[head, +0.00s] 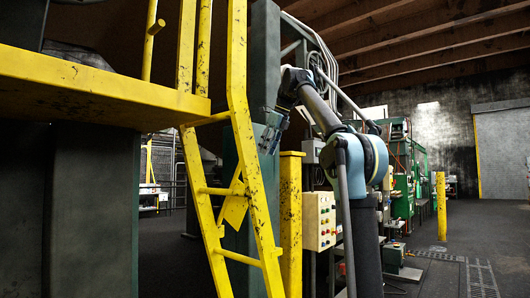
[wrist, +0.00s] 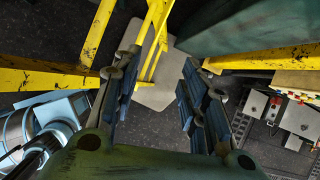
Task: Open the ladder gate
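A yellow, scuffed ladder (head: 246,140) rises beside a yellow platform in the head view. A small yellow plate (head: 234,207) with a thin bar sits between its rails; I cannot tell for sure which part is the gate. My gripper (head: 271,138) is just right of the ladder's right rail, at about mid-height. In the wrist view my gripper (wrist: 158,72) is open, with its two blue-padded fingers apart. Yellow bars (wrist: 156,38) show in the gap beyond the fingertips. I see no contact, and their distance from the fingers is unclear.
The yellow platform (head: 90,90) fills the left. A yellow post (head: 290,220) and a button box (head: 319,220) stand right of the ladder, close to my arm. A dark green column (head: 264,60) is behind my gripper. Open floor lies at the right, past a yellow bollard (head: 441,205).

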